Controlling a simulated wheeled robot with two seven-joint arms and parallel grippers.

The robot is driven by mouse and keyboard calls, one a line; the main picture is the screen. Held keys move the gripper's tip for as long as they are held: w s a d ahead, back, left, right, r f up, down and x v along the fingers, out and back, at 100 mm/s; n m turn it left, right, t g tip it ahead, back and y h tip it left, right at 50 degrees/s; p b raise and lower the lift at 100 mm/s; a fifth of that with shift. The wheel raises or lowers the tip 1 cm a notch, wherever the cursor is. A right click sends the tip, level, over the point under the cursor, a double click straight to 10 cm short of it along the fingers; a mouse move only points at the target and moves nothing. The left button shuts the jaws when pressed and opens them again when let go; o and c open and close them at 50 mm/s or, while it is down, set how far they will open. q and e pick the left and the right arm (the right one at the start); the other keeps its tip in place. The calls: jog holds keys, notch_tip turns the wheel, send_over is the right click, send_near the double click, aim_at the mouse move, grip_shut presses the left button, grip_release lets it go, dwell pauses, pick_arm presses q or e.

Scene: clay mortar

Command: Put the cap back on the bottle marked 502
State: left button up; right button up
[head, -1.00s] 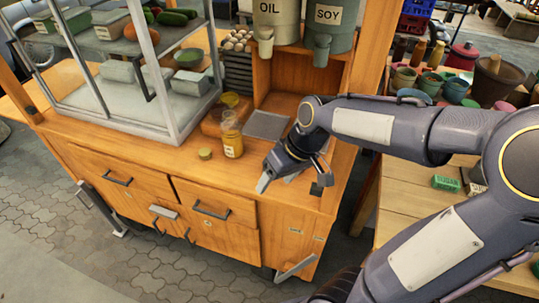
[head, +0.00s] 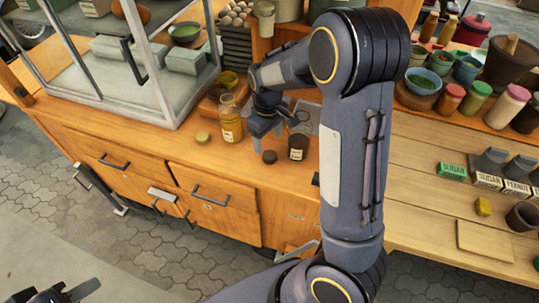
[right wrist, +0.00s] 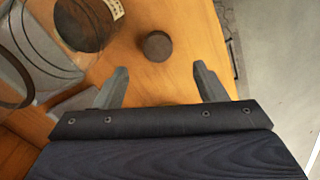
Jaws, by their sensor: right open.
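A yellow bottle (head: 231,122) stands upright on the orange wooden counter, with a yellow-green cap (head: 203,138) lying beside it. A dark bottle (head: 298,146) with a pale label stands to the right, and a dark round cap (head: 269,157) lies on the counter to its front left. The label numbers are too small to read. My right gripper (head: 264,130) is open and empty between the two bottles. In the right wrist view the dark cap (right wrist: 156,46) lies ahead, between the lines of the fingers, and the dark bottle (right wrist: 85,22) stands left of it. My left gripper (head: 62,291) is partly cut off at the bottom left.
A glass case (head: 150,75) stands on the counter's left. A grey tray (head: 306,115) lies behind the dark bottle. A side table (head: 435,210) with jars and small boxes is at right. The counter's front edge is close to both caps.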

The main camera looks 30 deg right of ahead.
aim_at(268, 154)
jog(key=shift+f, duration=0.85)
notch_tip(268, 154, down, 5)
jog(key=shift+w+d+f+p, duration=0.1)
jog(key=shift+f+p, duration=0.05)
jog(key=shift+p, duration=0.25)
jog(key=c, duration=1)
